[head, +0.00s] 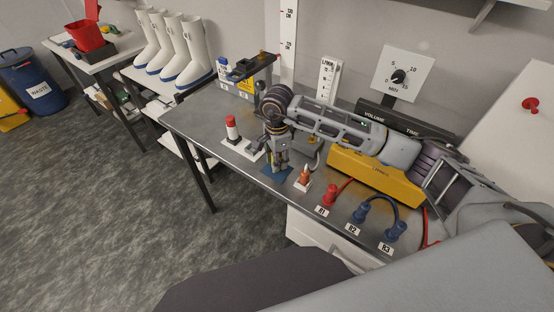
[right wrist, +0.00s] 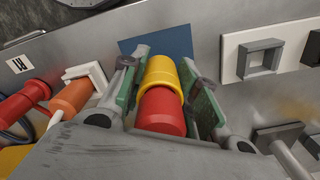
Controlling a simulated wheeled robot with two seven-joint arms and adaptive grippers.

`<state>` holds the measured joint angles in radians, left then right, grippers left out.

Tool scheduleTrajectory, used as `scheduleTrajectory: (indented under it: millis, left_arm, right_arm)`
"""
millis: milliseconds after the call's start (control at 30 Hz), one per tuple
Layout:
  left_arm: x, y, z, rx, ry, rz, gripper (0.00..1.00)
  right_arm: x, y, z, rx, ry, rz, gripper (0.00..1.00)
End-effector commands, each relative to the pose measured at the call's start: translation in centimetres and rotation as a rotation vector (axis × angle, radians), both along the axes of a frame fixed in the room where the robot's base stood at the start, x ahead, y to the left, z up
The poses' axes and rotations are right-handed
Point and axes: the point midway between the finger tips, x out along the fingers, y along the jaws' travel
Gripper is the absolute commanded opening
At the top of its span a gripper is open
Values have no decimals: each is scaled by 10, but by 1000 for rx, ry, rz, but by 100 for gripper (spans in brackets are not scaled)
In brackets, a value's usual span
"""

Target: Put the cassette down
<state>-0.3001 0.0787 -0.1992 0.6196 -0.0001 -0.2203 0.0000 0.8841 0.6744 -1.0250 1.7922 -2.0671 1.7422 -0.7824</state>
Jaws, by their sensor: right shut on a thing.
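The cassette (right wrist: 163,95), a cylinder with a yellow part and a red end, sits between the two fingers of my right gripper (right wrist: 168,92) in the right wrist view. The gripper is shut on it. A blue pad (right wrist: 150,42) lies under or just behind the cassette on the metal bench. I cannot tell whether the cassette touches it. In the head view my right gripper (head: 278,157) points down over the blue pad (head: 272,174), and its fingers mostly hide the cassette. My left gripper is not in view.
A red and white cylinder (head: 232,129) stands left of the gripper. An orange piece on a white base (head: 304,178) is close on the right. A red plug (head: 330,193), blue plugs (head: 360,212) and a yellow box (head: 375,175) lie farther right on the bench (head: 205,112).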

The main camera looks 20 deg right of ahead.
Motion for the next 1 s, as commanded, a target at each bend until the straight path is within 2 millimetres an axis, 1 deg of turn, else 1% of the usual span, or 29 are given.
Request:
scheduleTrajectory:
  millis: [67,100,233,267,767,867,1000]
  left_arm:
    - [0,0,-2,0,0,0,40]
    - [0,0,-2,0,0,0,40]
    - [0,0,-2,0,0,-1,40]
    - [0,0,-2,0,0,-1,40]
    - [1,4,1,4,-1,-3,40]
    - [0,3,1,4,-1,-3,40]
    - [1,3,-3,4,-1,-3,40]
  right_arm:
    - [0,0,-2,0,0,0,0]
    - [0,0,-2,0,0,0,33]
    - [0,0,-1,0,0,0,50]
    - [0,0,-1,0,0,0,52]
    - [0,0,1,0,0,0,52]
    - [1,0,6,1,-2,0,52]
    - [1,0,21,0,-3,1,52]
